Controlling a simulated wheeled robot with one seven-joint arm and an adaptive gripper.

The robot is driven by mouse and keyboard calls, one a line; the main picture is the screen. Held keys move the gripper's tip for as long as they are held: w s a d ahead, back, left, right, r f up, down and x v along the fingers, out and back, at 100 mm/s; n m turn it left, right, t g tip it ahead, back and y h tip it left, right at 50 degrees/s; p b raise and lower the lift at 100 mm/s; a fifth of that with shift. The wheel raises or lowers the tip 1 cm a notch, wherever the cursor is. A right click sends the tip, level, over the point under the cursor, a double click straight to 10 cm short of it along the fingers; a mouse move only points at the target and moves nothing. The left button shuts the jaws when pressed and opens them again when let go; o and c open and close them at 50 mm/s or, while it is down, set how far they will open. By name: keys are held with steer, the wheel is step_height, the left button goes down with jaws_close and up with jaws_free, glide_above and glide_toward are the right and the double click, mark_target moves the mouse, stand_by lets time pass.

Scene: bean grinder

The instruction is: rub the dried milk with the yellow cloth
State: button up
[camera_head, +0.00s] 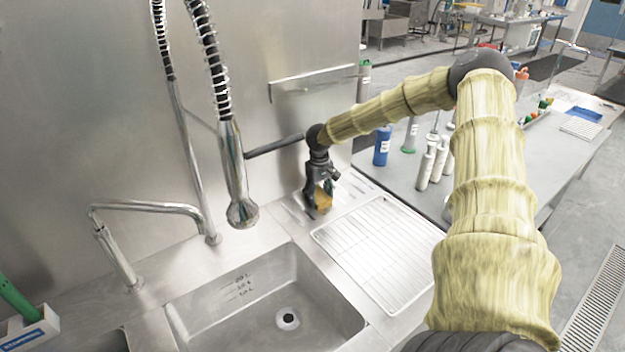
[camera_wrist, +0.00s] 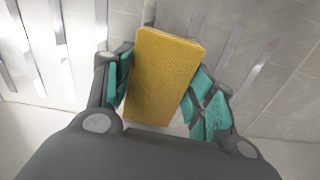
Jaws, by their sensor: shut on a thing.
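The yellow cloth (camera_wrist: 160,78) is a flat, block-like piece between the green-padded fingers of my gripper (camera_wrist: 160,88) in the wrist view. My gripper is shut on it. In the head view my gripper (camera_head: 320,203) points down over the ribbed steel drainboard behind the sink, and a small part of the cloth (camera_head: 323,199) shows between its fingers. I cannot tell whether the cloth touches the steel. I cannot make out the dried milk in either view.
A sink basin (camera_head: 270,310) lies in front, with a wire rack (camera_head: 380,245) to its right. A hanging spray hose (camera_head: 236,180) and a faucet (camera_head: 150,207) stand left of my gripper. Several bottles, one blue (camera_head: 382,146), stand on the counter beyond.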

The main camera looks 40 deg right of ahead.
steer(key=shift+w+a+r, duration=0.1)
steer(key=shift+w+a, duration=0.05)
steer(key=shift+a, duration=1.25)
step_height(320, 180, up, 8)
steer(key=p, duration=0.5)
steer(key=shift+p, duration=0.4)
steer(key=shift+w, duration=0.1)
